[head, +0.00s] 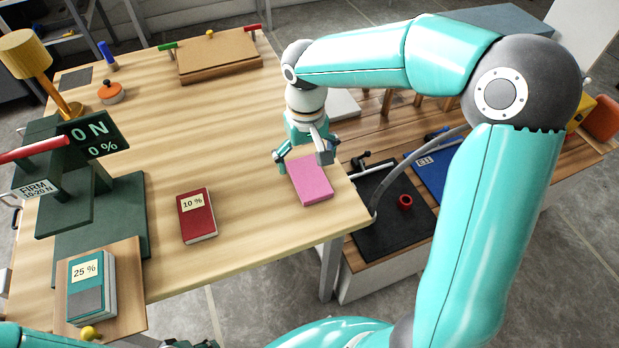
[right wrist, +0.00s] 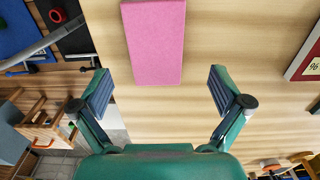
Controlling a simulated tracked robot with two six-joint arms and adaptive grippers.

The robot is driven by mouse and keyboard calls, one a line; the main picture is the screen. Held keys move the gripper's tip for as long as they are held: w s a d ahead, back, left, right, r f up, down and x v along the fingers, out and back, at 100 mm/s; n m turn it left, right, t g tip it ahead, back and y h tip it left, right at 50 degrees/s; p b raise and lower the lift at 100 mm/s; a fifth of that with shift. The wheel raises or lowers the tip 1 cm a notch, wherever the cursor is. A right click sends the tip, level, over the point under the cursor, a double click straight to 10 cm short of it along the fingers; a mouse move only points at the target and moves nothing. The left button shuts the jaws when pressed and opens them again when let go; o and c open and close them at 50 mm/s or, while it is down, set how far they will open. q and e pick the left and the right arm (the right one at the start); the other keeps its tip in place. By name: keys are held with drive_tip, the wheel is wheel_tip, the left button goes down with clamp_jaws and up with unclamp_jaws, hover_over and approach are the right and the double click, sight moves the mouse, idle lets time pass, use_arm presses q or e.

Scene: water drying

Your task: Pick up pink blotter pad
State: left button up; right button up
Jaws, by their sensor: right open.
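The pink blotter pad (head: 311,181) lies flat on the wooden table near its right edge. In the right wrist view the pad (right wrist: 154,42) lies ahead of the fingertips, between their lines, with its near end about level with them in the picture. My right gripper (head: 302,160) is open and empty above the pad's far side, pointing down; both fingers also show in the right wrist view (right wrist: 161,90). Only a small part of my left gripper (head: 192,344) shows at the bottom edge, and its fingers cannot be made out.
A red book marked 10 % (head: 197,216) lies left of the pad. A green book marked 25 % (head: 87,284) sits on a wooden board near a green press (head: 95,190). A lower bench with a black mat (head: 392,228) stands to the right. Bare tabletop surrounds the pad's left side.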

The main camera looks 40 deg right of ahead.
sight(309, 177)
drive_tip(key=shift+d+f, duration=0.15)
drive_tip(key=shift+f, duration=1.25)
drive_tip(key=shift+d+f, duration=0.15)
drive_tip(key=shift+f, duration=1.25)
drive_tip(key=c, duration=1.2)
drive_tip(key=shift+o, duration=0.2)
drive_tip(key=shift+r, duration=0.1)
